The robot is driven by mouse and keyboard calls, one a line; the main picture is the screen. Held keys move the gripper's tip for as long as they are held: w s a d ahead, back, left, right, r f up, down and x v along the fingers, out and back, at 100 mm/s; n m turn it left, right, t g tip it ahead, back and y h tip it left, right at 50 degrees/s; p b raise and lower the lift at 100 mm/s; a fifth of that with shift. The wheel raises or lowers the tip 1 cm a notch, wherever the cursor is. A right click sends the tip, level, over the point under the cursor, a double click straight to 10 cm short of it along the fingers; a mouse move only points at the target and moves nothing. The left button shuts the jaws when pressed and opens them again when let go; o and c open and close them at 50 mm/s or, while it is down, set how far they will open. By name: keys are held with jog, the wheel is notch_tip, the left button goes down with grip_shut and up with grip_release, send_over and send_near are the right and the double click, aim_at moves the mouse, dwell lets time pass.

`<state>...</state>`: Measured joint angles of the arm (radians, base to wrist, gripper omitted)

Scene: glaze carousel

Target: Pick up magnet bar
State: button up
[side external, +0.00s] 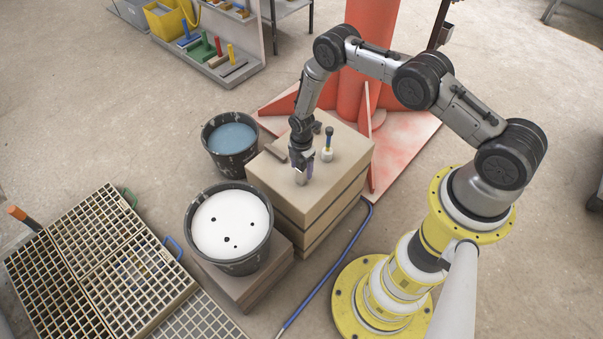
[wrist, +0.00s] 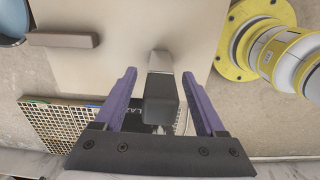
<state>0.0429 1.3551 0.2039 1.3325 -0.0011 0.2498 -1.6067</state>
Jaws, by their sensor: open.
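My gripper (side external: 303,170) is low over the tan block stack, pointing down, with its two purple fingers apart. In the wrist view my gripper (wrist: 160,74) is open, with one finger on each side of a piece with a dark block-shaped top and a light grey end (wrist: 160,62). I take this piece to be the magnet bar. It seems to stand on the tan top, and a gap shows between it and each finger. In the side view it is mostly hidden by the fingers.
A bucket of white liquid (side external: 232,223) and one of blue liquid (side external: 231,138) stand to the left, with metal grating (side external: 95,255) beyond.

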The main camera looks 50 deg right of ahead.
grip_shut()
dwell(0.3)
jog(key=shift+r, duration=0.2)
